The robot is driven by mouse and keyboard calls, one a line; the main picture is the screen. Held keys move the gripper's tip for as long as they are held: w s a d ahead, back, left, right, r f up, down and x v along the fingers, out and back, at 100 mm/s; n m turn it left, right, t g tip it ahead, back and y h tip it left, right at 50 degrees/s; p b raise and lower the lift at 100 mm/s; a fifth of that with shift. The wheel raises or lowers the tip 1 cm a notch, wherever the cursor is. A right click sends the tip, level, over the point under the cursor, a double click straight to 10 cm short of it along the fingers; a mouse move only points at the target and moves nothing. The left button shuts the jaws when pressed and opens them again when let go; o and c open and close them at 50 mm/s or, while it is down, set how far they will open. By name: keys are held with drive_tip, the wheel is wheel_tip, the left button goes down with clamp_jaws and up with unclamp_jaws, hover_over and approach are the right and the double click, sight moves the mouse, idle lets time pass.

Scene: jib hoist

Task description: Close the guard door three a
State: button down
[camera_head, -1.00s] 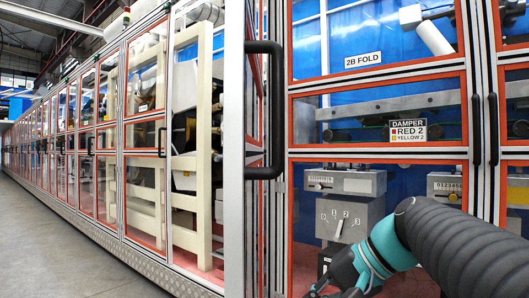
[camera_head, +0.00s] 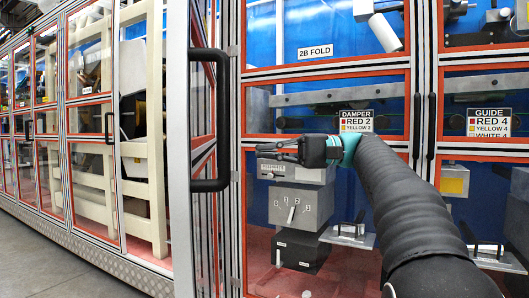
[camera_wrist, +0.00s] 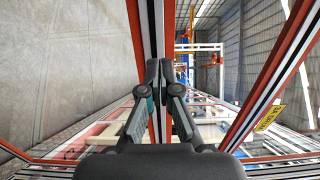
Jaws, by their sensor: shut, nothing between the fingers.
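A guard door (camera_head: 181,150) with a pale metal frame stands open, seen nearly edge-on at left of centre in the head view. Its black bar handle (camera_head: 222,120) shows on that edge. I cannot read 3A on it in the head view. My gripper (camera_head: 264,151) is shut and empty, pointing left, to the right of the handle and apart from it in the picture. In the wrist view my gripper (camera_wrist: 159,70) has its fingertips together in front of a red-edged metal frame post (camera_wrist: 150,30). Whether they touch it I cannot tell.
Closed guarded panels (camera_head: 90,120) run off to the left above the concrete floor (camera_head: 60,272). A small yellow label (camera_wrist: 269,117) shows at right in the wrist view.

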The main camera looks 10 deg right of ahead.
sight(199, 152)
drive_tip(key=a, duration=1.1)
drive_tip(key=shift+w, duration=0.1)
drive_tip(key=shift+a, duration=0.15)
